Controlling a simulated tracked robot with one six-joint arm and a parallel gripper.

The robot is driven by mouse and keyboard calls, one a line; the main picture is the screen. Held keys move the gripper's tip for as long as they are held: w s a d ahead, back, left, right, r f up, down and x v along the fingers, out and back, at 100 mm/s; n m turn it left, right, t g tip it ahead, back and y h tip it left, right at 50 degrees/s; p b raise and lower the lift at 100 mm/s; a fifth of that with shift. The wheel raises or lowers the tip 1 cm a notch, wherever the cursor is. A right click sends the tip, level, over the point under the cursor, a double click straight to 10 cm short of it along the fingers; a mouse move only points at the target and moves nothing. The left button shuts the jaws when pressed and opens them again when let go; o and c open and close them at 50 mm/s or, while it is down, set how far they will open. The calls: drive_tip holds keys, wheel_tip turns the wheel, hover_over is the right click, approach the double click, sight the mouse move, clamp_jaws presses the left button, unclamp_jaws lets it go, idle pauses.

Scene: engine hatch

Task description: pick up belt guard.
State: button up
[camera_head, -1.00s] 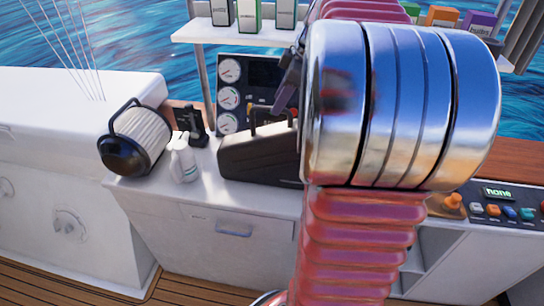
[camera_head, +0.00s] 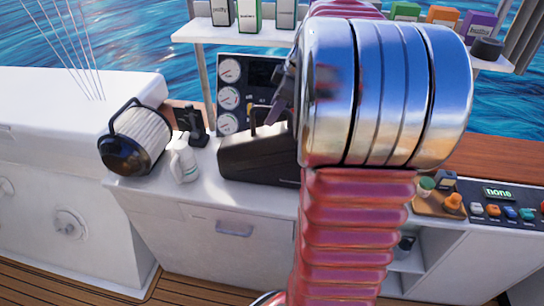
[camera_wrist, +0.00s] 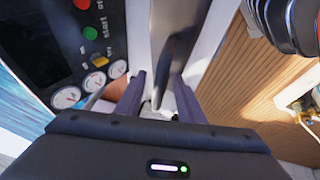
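The belt guard appears to be the dark box-like piece with a raised handle (camera_head: 248,160) on the white counter, in the middle of the head view. Its right end is hidden behind my arm. My gripper (camera_head: 274,108) hangs just above the guard's handle, partly covered by my arm. In the wrist view, the two fingers of my gripper (camera_wrist: 160,100) stand apart.
A gauge panel (camera_head: 229,98) stands close behind the guard. A white bottle (camera_head: 184,162), a small black fitting (camera_head: 194,122) and a ribbed white canister (camera_head: 142,138) are to the left. A shelf with boxes (camera_head: 222,34) hangs above. A button panel (camera_head: 505,205) is right.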

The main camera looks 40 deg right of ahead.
clamp_jaws()
idle(0.5)
idle(1.0)
